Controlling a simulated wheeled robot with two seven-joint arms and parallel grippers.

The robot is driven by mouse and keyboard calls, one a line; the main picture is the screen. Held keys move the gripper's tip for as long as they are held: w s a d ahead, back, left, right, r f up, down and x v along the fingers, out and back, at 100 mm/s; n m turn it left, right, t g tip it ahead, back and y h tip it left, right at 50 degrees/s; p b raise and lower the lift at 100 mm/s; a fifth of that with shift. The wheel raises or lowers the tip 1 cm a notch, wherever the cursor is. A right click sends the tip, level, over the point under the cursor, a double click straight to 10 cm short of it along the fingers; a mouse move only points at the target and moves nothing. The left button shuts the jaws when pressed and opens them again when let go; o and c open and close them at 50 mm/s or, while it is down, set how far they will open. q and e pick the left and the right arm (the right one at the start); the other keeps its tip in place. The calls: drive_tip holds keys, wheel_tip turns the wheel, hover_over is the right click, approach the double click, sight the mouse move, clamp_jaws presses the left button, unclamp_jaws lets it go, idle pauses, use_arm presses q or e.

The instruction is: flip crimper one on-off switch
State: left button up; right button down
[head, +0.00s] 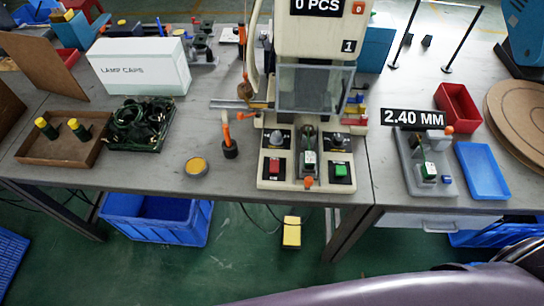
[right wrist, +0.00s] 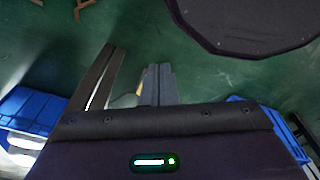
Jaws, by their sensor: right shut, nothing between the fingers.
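Crimper one (head: 314,100) is a cream machine on the bench, marked with a "1" and a "0 PCS" display. Its base panel carries a red switch (head: 274,166) at left, a green switch (head: 341,170) at right and a small green-and-white part (head: 310,160) between them. Which one is the on-off switch I cannot tell. My right gripper (right wrist: 158,70) shows in the right wrist view, shut and empty, over the green floor and away from the crimper. Neither gripper shows in the head view, and my left gripper is out of view.
A second fixture (head: 425,165) stands under a "2.40 MM" sign beside a blue tray (head: 482,170) and a red bin (head: 458,108). A lamp caps box (head: 138,66) and a wooden tray (head: 62,138) are at left. A yellow pedal (head: 291,232) is on the floor below.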

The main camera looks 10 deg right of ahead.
drive_tip(key=w+a+r+t+b, duration=0.1)
drive_tip(key=w+a+r+b, duration=0.1)
drive_tip(key=w+r, duration=1.05)
drive_tip(key=w+a+r+t+b, duration=0.1)
drive_tip(key=w+r, duration=0.2)
drive_tip(key=r, duration=0.6)
drive_tip(key=w+a+r+t+b, duration=0.15)
drive_tip(key=w+r, duration=0.25)
drive_tip(key=r, duration=0.6)
drive_tip(key=w+a+r+m+t+h, duration=0.4)
drive_tip(key=w+a+r+t, duration=0.3)
drive_tip(key=a+r+t, duration=0.2)
drive_tip(key=shift+w+r+m+t, duration=0.15)
drive_tip(key=shift+w+m+t, duration=0.25)
drive_tip(key=shift+m, duration=0.4)
